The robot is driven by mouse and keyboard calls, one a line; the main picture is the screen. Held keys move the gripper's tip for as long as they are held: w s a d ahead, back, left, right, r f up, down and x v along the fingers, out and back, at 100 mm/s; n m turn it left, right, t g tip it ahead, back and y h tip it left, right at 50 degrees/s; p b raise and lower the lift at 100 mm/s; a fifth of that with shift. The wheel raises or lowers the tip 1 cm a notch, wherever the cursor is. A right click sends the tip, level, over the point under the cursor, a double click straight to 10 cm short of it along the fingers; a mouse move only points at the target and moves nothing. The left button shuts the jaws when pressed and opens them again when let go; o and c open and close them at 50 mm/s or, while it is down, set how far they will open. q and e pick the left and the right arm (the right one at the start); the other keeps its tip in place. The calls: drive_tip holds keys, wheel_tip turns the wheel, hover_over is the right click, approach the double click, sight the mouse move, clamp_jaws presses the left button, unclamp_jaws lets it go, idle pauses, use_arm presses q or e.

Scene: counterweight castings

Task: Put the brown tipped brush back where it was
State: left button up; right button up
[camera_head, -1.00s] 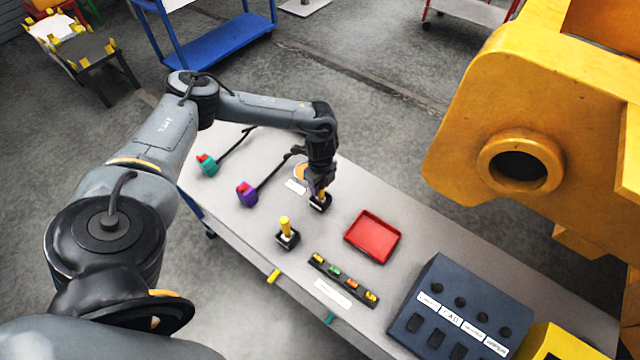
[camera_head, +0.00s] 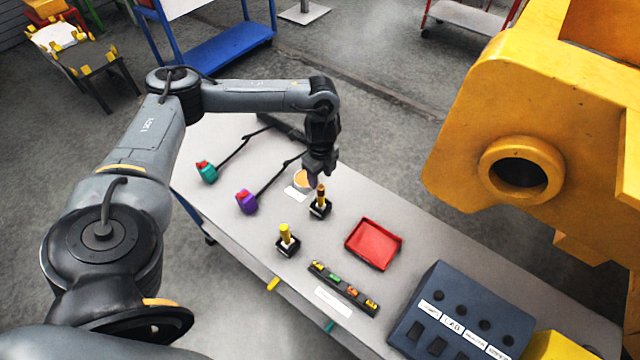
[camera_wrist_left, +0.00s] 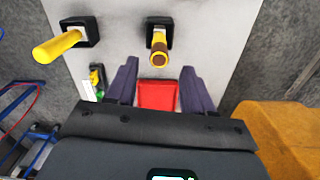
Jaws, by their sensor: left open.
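The brown tipped brush (camera_head: 321,194) stands upright in a small black holder (camera_head: 320,211) on the grey table. Its yellow handle and brown end (camera_wrist_left: 159,55) also show in the left wrist view, ahead of the fingers. My left gripper (camera_head: 318,178) is open and empty just above the brush, apart from it; its two fingers (camera_wrist_left: 156,92) are spread wide in the left wrist view. A second brush, all yellow (camera_head: 285,233), stands in its own black holder (camera_head: 287,247) nearer the front edge. My right gripper is not in view.
A red tray (camera_head: 374,244) lies right of the brushes, with a black rack (camera_head: 343,289) of coloured pieces in front. Teal (camera_head: 206,172) and purple (camera_head: 246,201) tools lie left. A dark control box (camera_head: 456,315) and large yellow casting (camera_head: 540,120) are at right.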

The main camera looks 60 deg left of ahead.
use_arm(q)
wheel_tip(320, 180, up, 2)
drive_tip(key=shift+r, duration=0.2)
drive_tip(key=shift+w+d+r, duration=0.1)
drive_tip(key=shift+d+r, duration=0.1)
drive_tip(key=w+d+f+m+t+h, duration=0.1)
drive_tip(key=w+d+f+m+t, duration=0.15)
drive_tip(key=d, duration=0.85)
drive_tip(key=w+d+f+m+t+h, duration=0.15)
drive_tip(key=d+f, duration=0.25)
drive_tip(key=d, duration=0.6)
drive_tip(key=s+d+r+n+t+h, duration=0.1)
drive_tip(key=d+r+n+t, duration=0.1)
drive_tip(key=d, duration=0.7)
drive_tip(key=s+d+r+n+t+h, duration=0.1)
drive_tip(key=d+r+n, duration=0.1)
drive_tip(key=d, duration=0.7)
drive_tip(key=s+a+f+n+g+y, duration=0.2)
drive_tip(key=s+a+n+g+y, duration=0.1)
drive_tip(key=s+a+n, duration=0.9)
drive_tip(key=s+a+y, duration=0.1)
drive_tip(key=s, duration=0.2)
drive_tip(key=shift+s+n, duration=0.35)
drive_tip(key=shift+n, duration=0.05)
